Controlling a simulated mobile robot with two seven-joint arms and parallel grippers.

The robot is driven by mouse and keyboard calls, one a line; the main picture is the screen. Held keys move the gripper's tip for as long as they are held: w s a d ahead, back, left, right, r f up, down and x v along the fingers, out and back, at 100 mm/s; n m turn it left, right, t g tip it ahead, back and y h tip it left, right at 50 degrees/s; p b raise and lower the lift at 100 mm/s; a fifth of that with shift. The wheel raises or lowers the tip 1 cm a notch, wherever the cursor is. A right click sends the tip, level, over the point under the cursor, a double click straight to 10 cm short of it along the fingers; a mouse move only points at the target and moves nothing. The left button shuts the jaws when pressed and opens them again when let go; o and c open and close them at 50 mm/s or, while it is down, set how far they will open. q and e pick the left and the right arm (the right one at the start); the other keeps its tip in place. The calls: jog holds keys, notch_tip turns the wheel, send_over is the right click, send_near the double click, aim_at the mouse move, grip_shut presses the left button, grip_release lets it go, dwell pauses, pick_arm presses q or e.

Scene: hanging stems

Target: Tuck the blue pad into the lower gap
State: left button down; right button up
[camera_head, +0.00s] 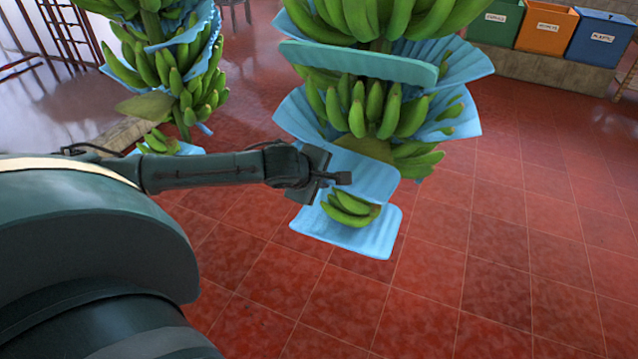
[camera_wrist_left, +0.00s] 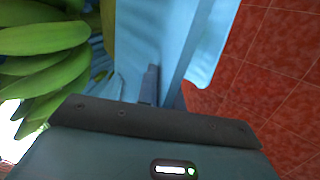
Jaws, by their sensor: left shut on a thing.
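A hanging banana stem (camera_head: 380,108) carries stacked hands of green bananas with light blue sheets between them. My left gripper (camera_head: 340,179) is beside the lower part of the stem, shut on a blue pad (camera_head: 368,174). The pad is tilted, just below the hands in the middle and above the lowest small hand (camera_head: 350,208). In the left wrist view the gripper fingers (camera_wrist_left: 150,85) are against the blue pad (camera_wrist_left: 140,35), with green bananas (camera_wrist_left: 45,60) at the left. The lower gap is partly hidden by the pad. My right gripper is out of view.
Another blue pad (camera_head: 358,63) lies across the stem higher up. A blue sheet (camera_head: 372,238) is under the lowest hand. A second stem (camera_head: 180,80) hangs at the left. Green, orange and blue bins (camera_head: 545,28) stand at the back right. The red tiled floor is clear at the right.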

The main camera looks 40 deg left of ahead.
pick_arm(q)
jog(key=shift+w+a+f, duration=0.1)
jog(key=shift+w+a, duration=0.2)
jog(key=shift+w, duration=0.95)
jog(key=shift+w+a+r, duration=0.1)
jog(key=shift+w+a, duration=0.2)
jog(key=shift+w, duration=1)
jog(key=shift+w+a+f, duration=0.1)
jog(key=shift+w+a, duration=0.2)
jog(key=shift+w, duration=0.95)
jog(key=shift+f+p, duration=0.35)
jog(key=c, duration=1.5)
grip_release()
jog(key=shift+o, duration=0.2)
jog(key=v, duration=1.3)
jog(key=shift+a+r, duration=0.1)
